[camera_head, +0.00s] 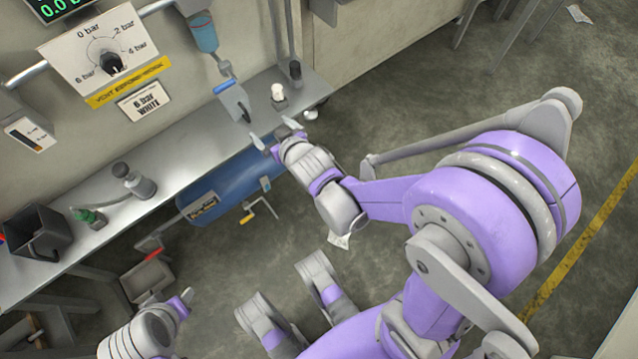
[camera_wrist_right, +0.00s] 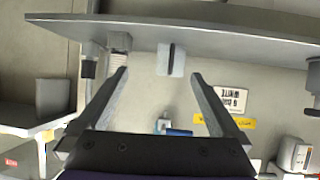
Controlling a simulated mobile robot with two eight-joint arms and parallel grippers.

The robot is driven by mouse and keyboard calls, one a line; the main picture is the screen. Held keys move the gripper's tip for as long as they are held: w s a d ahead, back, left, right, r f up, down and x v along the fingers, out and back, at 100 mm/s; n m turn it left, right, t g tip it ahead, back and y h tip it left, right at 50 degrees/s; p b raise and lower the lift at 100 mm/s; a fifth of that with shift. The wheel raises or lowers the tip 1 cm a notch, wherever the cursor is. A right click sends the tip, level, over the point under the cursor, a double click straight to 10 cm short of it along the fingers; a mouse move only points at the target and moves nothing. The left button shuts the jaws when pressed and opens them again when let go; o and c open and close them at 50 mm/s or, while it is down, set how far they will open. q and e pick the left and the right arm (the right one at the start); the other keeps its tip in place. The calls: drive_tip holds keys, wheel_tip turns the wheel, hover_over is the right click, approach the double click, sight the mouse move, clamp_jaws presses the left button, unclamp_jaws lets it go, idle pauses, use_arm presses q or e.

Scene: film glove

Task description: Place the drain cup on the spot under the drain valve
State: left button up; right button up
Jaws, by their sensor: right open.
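My right gripper (camera_head: 274,134) is open and empty at the bench's front edge, above the blue tank. Its two spread fingers also show in the right wrist view (camera_wrist_right: 158,75), which looks upside down. A small white cup-like piece (camera_head: 278,92), perhaps the drain cup, stands on the bench beyond the fingers, apart from them. A pale ridged piece (camera_wrist_right: 118,42) near the left fingertip in the wrist view may be the same one. A yellow-handled valve (camera_head: 247,218), perhaps the drain valve, sits under the tank. I cannot make out a marked spot. My left gripper (camera_head: 183,300) is low at left, its jaws unclear.
The grey bench (camera_head: 180,150) runs along the wall. A slotted grey block (camera_head: 235,103) and dark cylinder (camera_head: 295,72) stand near the white piece. The blue tank (camera_head: 225,185) lies below the bench. A dark bin (camera_head: 38,232) is at left. Floor is open at right.

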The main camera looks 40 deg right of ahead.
drive_tip(key=s+a+g, duration=0.2)
drive_tip(key=s+g, duration=0.6)
drive_tip(key=s, duration=1.4)
drive_tip(key=shift+s+r+n+y, duration=0.15)
drive_tip(key=shift+n+y, duration=0.15)
drive_tip(key=shift+y, duration=0.1)
